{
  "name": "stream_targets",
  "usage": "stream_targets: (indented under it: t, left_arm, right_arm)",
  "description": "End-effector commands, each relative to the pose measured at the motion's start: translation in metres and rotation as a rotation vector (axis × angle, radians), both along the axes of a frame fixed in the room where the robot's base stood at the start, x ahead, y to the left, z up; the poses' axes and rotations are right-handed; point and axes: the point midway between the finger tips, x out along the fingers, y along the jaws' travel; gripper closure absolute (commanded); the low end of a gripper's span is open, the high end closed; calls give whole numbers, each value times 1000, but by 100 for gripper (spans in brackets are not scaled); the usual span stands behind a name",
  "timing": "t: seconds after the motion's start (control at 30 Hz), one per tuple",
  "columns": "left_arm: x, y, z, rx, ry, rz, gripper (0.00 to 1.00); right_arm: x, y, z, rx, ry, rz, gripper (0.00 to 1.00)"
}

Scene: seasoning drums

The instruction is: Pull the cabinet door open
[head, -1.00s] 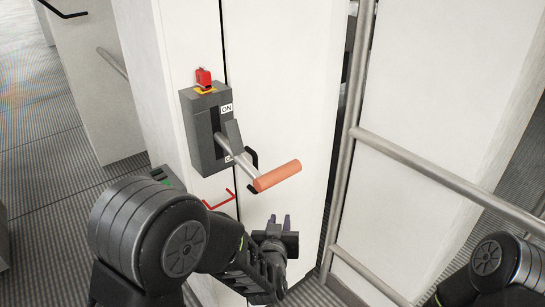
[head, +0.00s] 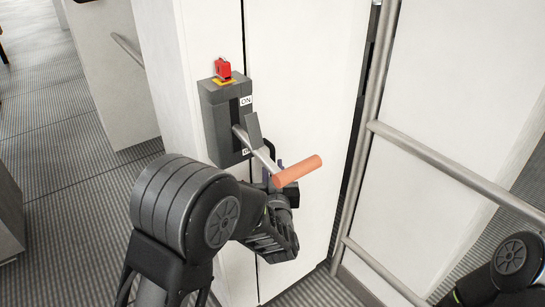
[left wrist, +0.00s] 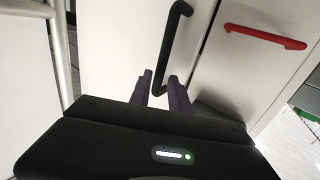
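The white cabinet door (head: 310,80) stands in front of me and looks shut, with a dark vertical seam at its left edge. Its black bar handle (head: 269,147) is mostly hidden behind the switch lever and my left gripper. In the left wrist view the black handle (left wrist: 173,45) runs down to the open fingers of my left gripper (left wrist: 163,90). Its lower end lies between the two fingertips, with gaps visible; I cannot tell if either touches. In the head view my left gripper (head: 271,172) is just below the handle, partly behind the lever. My right gripper is out of view.
A grey switch box (head: 224,125) with a red top piece is left of the seam. Its orange-gripped lever (head: 298,171) sticks out over my left gripper. A red handle (left wrist: 265,37) is on the neighbouring panel. A metal railing (head: 365,150) stands right of the door.

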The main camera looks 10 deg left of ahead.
Motion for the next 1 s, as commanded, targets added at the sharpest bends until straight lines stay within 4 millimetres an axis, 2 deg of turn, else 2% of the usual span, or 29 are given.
stream_targets:
  t: [0.1, 0.27, 0.6, 0.9, 1.0]
  left_arm:
    - [19, 6, 2, 3, 0, 1, 77]
    - [36, 11, 1, 1, 0, 0, 77]
    - [40, 12, 0, 0, 0, -2, 77]
    - [40, 12, 0, 0, 0, -1, 100]
    - [40, 12, 0, 0, 0, -1, 100]
  right_arm:
    - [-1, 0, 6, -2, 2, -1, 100]
    - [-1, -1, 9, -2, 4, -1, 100]
    - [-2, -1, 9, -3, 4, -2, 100]
    - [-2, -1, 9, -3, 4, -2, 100]
    - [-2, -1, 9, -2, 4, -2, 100]
